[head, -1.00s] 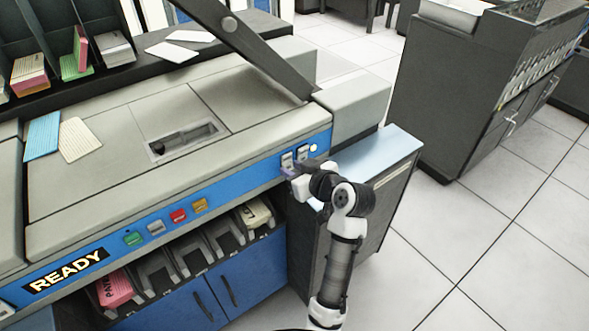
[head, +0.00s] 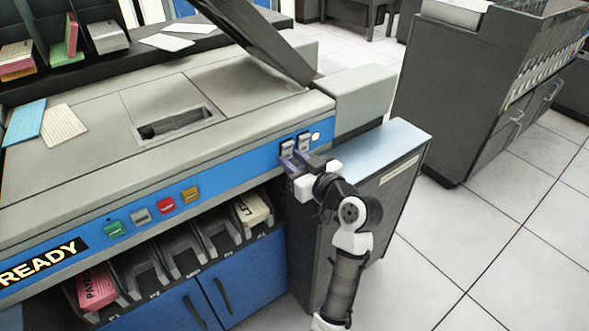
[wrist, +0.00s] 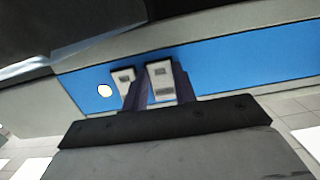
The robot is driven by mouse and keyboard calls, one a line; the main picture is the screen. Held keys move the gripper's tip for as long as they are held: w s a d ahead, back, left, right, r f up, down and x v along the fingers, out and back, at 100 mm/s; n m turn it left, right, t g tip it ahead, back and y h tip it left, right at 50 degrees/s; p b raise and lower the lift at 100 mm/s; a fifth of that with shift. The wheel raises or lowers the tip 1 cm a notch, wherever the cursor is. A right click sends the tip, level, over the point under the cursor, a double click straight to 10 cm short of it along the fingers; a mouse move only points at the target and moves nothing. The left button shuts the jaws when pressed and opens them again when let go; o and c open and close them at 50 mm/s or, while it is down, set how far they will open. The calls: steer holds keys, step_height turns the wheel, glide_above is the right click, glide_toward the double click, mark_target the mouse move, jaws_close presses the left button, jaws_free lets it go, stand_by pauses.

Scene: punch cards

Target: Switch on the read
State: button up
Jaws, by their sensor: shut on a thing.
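Two small pale switches sit side by side on the blue front panel (head: 230,178) of the grey machine, near its right end. The left switch (head: 287,148) and the right switch (head: 303,141) have markings too small to read. My gripper (head: 291,162) is at the left switch. In the wrist view the order is reversed: the left switch (wrist: 160,80) shows between my two dark fingers (wrist: 162,88), which are shut on it. The other switch (wrist: 124,78) is just outside one finger. A pale round light (head: 316,137) is beside the switches.
Green, grey, red and yellow buttons (head: 165,206) lie along the panel, with a READY sign (head: 40,262) at far left. Card pockets (head: 185,255) are below.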

stand_by(0.3)
steer(key=o, duration=0.7)
steer(key=b+v, duration=0.1)
steer(key=v, duration=1.3)
steer(key=shift+w, duration=0.1)
